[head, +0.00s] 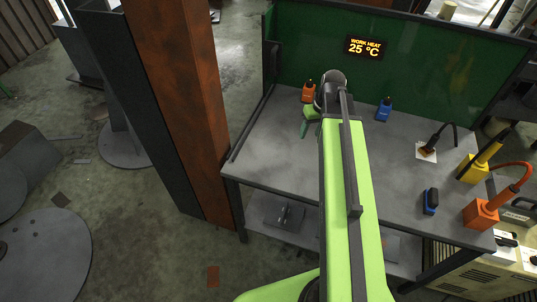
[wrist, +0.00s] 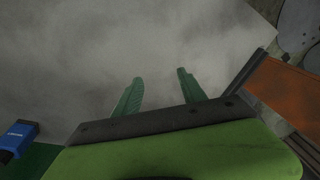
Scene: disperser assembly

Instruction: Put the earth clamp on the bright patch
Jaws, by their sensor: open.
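My gripper (wrist: 160,80) is open and empty above bare grey bench top in the wrist view. In the head view my gripper (head: 305,127) shows partly behind my arm, near the bench's back left. A pale square patch (head: 419,157) lies on the right half of the bench, well to the right of my gripper. An orange block with a curved orange cable (head: 481,213) stands at the bench's right front. I cannot tell for sure which thing is the earth clamp.
On the workbench (head: 270,165) stand an orange bottle (head: 308,93), a blue bottle (head: 384,110), a yellow block with a handle (head: 474,169) and a blue-black item (head: 430,201). A green screen (head: 430,75) closes the back. A rusty pillar (head: 185,100) rises at left.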

